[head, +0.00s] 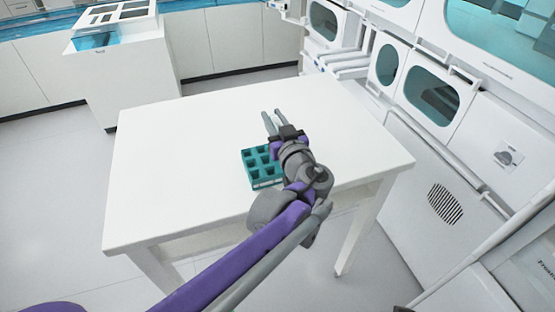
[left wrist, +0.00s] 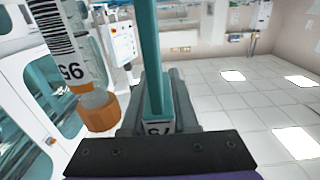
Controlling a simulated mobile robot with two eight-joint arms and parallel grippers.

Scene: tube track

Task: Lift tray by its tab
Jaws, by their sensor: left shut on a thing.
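The teal tray (head: 250,165), with several square wells, is at the table's middle, beside my left gripper. Whether it touches the tabletop cannot be told. My left gripper (head: 271,122) reaches in over the table, its grey fingers pointing away from me. In the left wrist view a teal strip (left wrist: 149,55) of the tray stands between the grey fingers of my left gripper (left wrist: 158,95), which is shut on it. A numbered white label shows at its lower end. The exact grip on the tab is hidden in the head view. My right gripper is out of view.
The white table (head: 180,160) is otherwise clear around the tray. White cabinets with oval windows (head: 432,98) stand close on the right. A white counter block (head: 125,70) is at the back left. An orange-capped labelled tube (left wrist: 100,110) shows large in the left wrist view.

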